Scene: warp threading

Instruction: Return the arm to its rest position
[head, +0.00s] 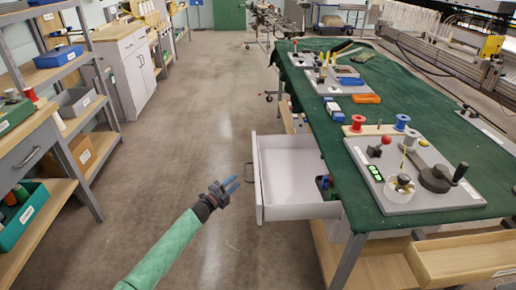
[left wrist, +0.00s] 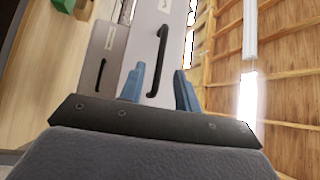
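My left gripper (head: 232,184) is at the end of the green-sleeved arm, over the floor just left of the open drawer (head: 290,205). Its two blue fingers are apart in the left wrist view (left wrist: 159,85), with nothing held between them. The drawer's black handle (left wrist: 158,60) shows beyond the fingers, on a light grey front. The gripper appears apart from the handle. The drawer is pulled out from under the green-topped table, and its visible floor is mostly empty. My right gripper is not in view.
The green-topped table (head: 405,210) carries a grey board with a crank (head: 440,178), thread spools and blue blocks. Shelves (head: 68,75) and a white cabinet (head: 125,65) line the left. The floor aisle (head: 200,130) between is clear. A wooden tray (head: 465,260) is at front right.

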